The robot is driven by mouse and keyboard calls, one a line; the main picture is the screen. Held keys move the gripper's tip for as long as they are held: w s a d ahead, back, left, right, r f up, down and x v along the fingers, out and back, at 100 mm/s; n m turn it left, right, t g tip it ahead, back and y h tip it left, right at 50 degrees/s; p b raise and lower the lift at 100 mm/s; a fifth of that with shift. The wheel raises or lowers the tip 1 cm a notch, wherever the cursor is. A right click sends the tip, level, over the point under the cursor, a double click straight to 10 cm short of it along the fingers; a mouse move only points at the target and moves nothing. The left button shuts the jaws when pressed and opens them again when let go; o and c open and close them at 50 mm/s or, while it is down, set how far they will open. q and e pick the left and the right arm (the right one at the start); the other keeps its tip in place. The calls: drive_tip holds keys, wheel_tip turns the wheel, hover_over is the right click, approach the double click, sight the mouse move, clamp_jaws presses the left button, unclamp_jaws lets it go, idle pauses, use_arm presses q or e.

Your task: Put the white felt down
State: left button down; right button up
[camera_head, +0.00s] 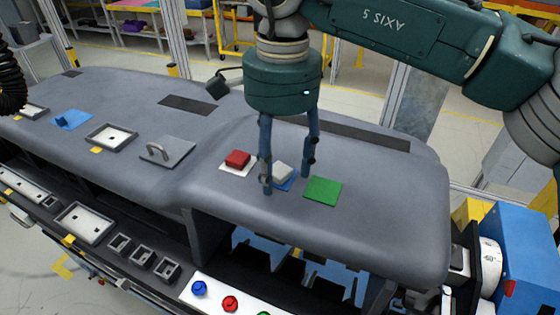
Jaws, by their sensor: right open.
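To the left, a red block (237,158) sits on a white square (228,171). To the right lies a bare green square (323,189). My left gripper is not in view.
A grey plate with a handle (167,151) and a white framed tray (111,136) are farther left. A white strip with coloured knobs (215,298) lies at the front. The dashboard right of the green square is clear.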

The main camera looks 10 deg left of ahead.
sight(281, 171)
wheel_tip(281, 171, up, 12)
drive_tip(key=shift+r+b, duration=0.2)
drive_tip(key=shift+b, duration=0.25)
drive_tip(key=shift+f, duration=0.1)
